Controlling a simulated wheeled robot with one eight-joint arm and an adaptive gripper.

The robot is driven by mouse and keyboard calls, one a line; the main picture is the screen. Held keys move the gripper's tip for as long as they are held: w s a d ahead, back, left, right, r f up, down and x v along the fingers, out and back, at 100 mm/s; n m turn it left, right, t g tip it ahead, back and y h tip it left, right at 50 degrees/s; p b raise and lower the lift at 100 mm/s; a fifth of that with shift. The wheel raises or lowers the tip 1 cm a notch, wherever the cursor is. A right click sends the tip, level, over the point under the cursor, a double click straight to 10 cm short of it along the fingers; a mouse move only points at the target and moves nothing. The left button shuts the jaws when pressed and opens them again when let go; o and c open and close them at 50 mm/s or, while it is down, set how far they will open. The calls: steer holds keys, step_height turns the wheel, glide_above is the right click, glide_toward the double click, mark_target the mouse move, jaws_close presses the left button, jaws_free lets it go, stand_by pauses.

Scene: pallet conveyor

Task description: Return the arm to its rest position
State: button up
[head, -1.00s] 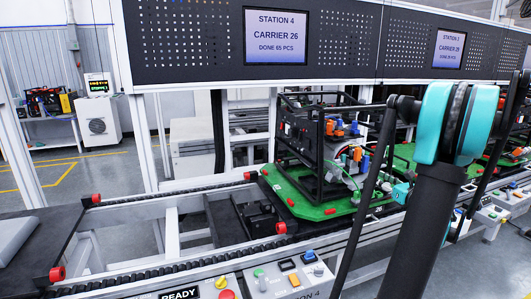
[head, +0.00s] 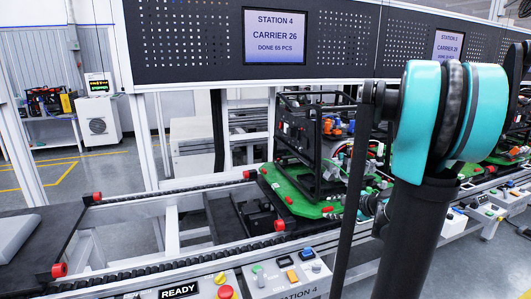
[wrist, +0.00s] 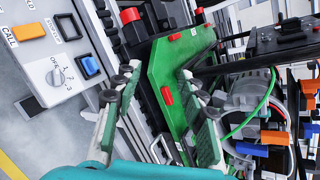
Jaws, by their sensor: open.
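My arm stands at the right of the head view, with its turquoise joint high and a dark link below it. In the wrist view my gripper (wrist: 159,76) is open, its two fingers apart with nothing between them. Beyond the fingers is the green carrier plate (wrist: 157,62) with red tabs. The same green plate (head: 283,197) sits on the conveyor in the head view and carries a black-framed unit (head: 305,140). In the head view my arm hides part of the plate's right side, and the gripper's fingers cannot be made out clearly.
A control panel (head: 285,277) with buttons lies along the conveyor's front edge; its knob and blue button (wrist: 90,66) show close to the fingers in the wrist view. A dark sign board (head: 190,45) spans above. Open floor (head: 110,165) lies at the back left.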

steer(key=s+a+f+n+g+h, duration=0.1)
steer(key=s+a+f+n+g, duration=0.1)
steer(key=s+a+f+n, duration=0.25)
steer(key=s+a+f+n+g+h, duration=0.2)
steer(key=s+a+n, duration=0.1)
steer(key=s+n, duration=0.3)
steer(key=s+d+f+n+g+h, duration=0.1)
steer(key=s+d+f+n+h, duration=0.1)
steer(key=s+n, duration=0.6)
steer(key=s+f+h, duration=0.1)
steer(key=s+f, duration=0.1)
steer(key=s, duration=0.1)
steer(key=shift+s+d+f+n+g+h, duration=0.3)
steer(key=shift+s+f+n+g+h, duration=0.05)
steer(key=shift+g+h, duration=0.05)
steer(key=shift+c, duration=0.3)
steer(key=shift+c, duration=0.6)
